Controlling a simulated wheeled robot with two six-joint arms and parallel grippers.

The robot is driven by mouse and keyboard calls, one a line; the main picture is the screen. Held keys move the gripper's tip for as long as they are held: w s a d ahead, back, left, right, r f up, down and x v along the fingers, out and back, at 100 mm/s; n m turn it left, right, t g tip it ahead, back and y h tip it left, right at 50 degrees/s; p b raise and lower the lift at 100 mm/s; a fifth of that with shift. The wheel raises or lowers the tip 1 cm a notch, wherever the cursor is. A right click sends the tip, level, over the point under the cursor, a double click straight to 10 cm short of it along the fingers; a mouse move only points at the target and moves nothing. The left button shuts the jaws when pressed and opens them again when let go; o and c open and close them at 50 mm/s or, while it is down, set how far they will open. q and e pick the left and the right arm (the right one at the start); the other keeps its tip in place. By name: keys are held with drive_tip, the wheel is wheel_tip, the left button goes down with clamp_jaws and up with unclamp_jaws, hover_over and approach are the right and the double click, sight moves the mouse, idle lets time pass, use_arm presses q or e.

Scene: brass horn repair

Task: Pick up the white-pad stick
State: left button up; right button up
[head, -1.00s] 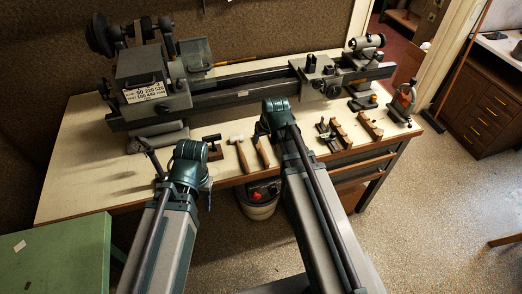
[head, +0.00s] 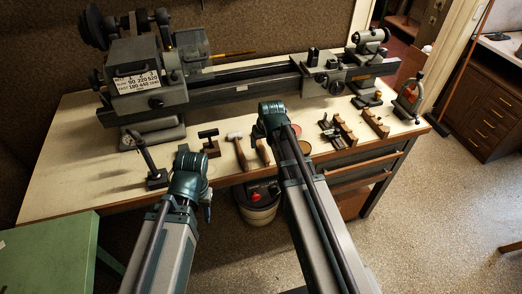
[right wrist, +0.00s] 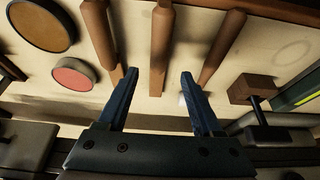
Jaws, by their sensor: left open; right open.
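Three wooden handles lie side by side in the right wrist view: a left one (right wrist: 98,35), a middle one (right wrist: 162,45) and a right one (right wrist: 222,45). A small white end (right wrist: 183,99) shows beside the right finger; I cannot tell for certain which handle carries it. In the head view, a white-ended tool (head: 236,137) lies near the bench front. My right gripper (right wrist: 158,78) is open and empty above the handles, the middle one lying between its fingers. In the head view my left gripper (head: 190,170) is over the bench's front edge, fingers hidden.
A lathe (head: 240,88) spans the back of the bench (head: 75,150). Two round discs (right wrist: 72,76) and wooden blocks (head: 375,122) lie right of my right arm. A T-handled tool (head: 209,143) and an upright rod (head: 148,160) stand left of the handles.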

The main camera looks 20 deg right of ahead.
sight(261, 145)
drive_tip(key=b+x, duration=0.3)
drive_tip(key=x, duration=0.1)
drive_tip(key=shift+w+d+f, duration=0.1)
drive_tip(key=shift+w+d, duration=0.05)
drive_tip(key=shift+w, duration=0.05)
drive_tip(key=shift+c, duration=0.3)
clamp_jaws()
